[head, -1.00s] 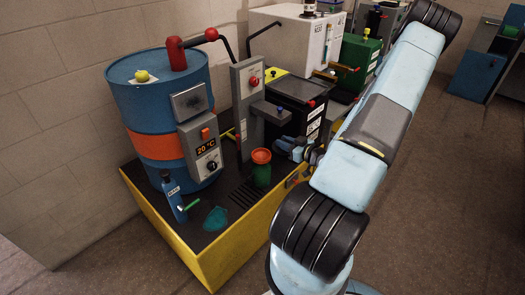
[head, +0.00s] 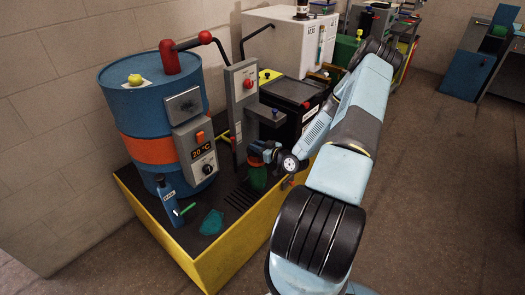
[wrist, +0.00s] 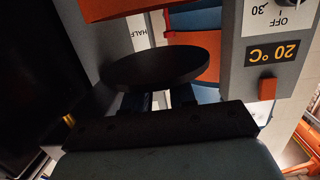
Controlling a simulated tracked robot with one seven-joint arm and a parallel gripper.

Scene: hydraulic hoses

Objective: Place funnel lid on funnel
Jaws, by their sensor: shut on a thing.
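The funnel lid is a flat dark round disc (wrist: 160,66), seen in the wrist view just beyond my fingertips. My gripper (head: 265,150) is shut on it; the fingers show below the disc in the wrist view (wrist: 158,100). In the head view the lid is hard to make out against my gripper. The orange funnel (head: 256,161) sits on a green container (head: 258,178) on the platform. My gripper is at and above the funnel's top and hides part of it. I cannot tell whether lid and funnel touch.
A blue barrel (head: 150,105) with an orange band and a temperature box (head: 203,160) stands left of my gripper. A grey post (head: 240,105) and a black box (head: 295,95) stand behind. A blue bottle (head: 168,200) and teal cloth (head: 211,222) are at the front left.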

